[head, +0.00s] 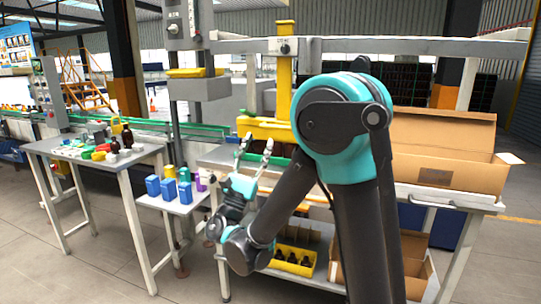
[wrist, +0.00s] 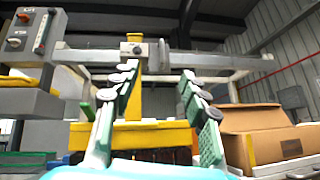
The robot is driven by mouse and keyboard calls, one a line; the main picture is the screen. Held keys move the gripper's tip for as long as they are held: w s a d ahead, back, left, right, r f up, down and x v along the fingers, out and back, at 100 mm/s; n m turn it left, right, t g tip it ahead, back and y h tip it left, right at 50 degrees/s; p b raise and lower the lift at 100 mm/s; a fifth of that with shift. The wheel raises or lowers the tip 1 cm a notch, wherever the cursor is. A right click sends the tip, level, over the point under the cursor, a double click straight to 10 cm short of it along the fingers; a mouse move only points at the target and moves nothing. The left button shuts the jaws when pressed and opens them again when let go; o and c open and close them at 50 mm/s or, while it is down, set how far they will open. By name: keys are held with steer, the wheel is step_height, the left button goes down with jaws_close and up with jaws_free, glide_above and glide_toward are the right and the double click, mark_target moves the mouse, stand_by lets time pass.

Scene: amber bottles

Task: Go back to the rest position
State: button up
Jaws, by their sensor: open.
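My gripper (head: 257,150) is open and empty, with its two fingers pointing up in front of the workbench in the head view. In the wrist view the two fingers of my gripper (wrist: 157,105) stand wide apart, with nothing between them. Amber bottles (head: 121,138) with dark bodies stand on the left table (head: 72,149). More dark bottles sit in a yellow crate (head: 308,268) on the shelf under the workbench. My own arm hides part of the workbench.
An open cardboard box (head: 450,175) sits on the workbench's right side; the wrist view shows it too (wrist: 262,140). A yellow press frame (head: 284,75) rises behind my gripper. Blue containers (head: 153,187) stand on a low shelf at left. Floor (head: 100,270) is clear at front left.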

steer(key=w+d+f+m+g, duration=0.25)
steer(key=d+f+g, duration=0.2)
steer(key=d, duration=0.45)
steer(key=w+d+f+m+g, duration=0.2)
steer(key=d+f+m+g, duration=0.25)
steer(key=d, duration=0.45)
steer(key=s+d+f+m+g+y, duration=0.3)
steer(key=d+f+m+g, duration=0.2)
steer(key=d+f, duration=0.55)
steer(key=s+d+f+m+g+y, duration=0.2)
steer(key=s+f+m+g+y, duration=0.25)
steer(key=s+f+m, duration=0.6)
steer(key=s+a+f+m+y, duration=0.4)
steer(key=s+a+f+y, duration=0.1)
steer(key=a+f+y, duration=0.2)
steer(key=shift+s+a+f+g, duration=0.35)
steer(key=shift+a+f+g, duration=0.05)
steer(key=shift+f+g, duration=0.05)
